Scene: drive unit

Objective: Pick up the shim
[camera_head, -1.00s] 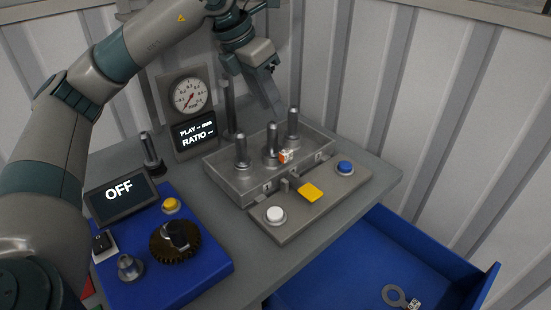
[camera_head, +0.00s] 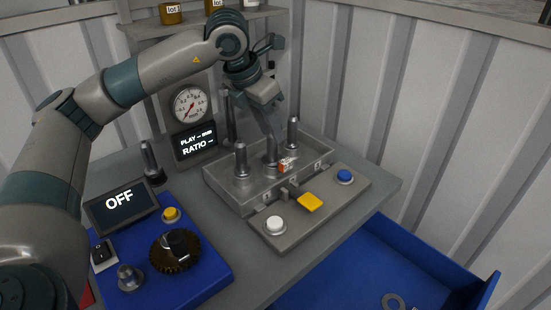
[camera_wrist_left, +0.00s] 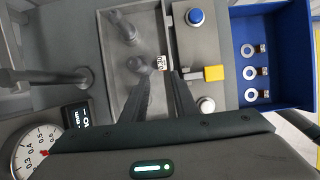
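A tagged shim, with a small white and orange tag (camera_head: 284,166), is at the middle post (camera_head: 270,158) of the grey open-topped box (camera_head: 228,190). The shim's ring is hard to make out. In the left wrist view the tag (camera_wrist_left: 161,62) reads about 0.30 and lies just beyond the fingertips. My left gripper (camera_head: 272,136) points down over the middle post. In the wrist view its two fingers (camera_wrist_left: 161,78) are apart with nothing between them. Three more ring shims (camera_wrist_left: 248,73) with tags lie in the blue drawer (camera_wrist_left: 280,20). My right gripper is not in view.
Upright posts (camera_head: 293,133) stand on both sides of the middle one. A plate with white (camera_head: 275,224) and blue (camera_head: 345,176) buttons and a yellow tab (camera_head: 310,202) lies in front. A gauge (camera_head: 190,105) stands behind, and a blue base with a gear (camera_head: 172,255) is at left.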

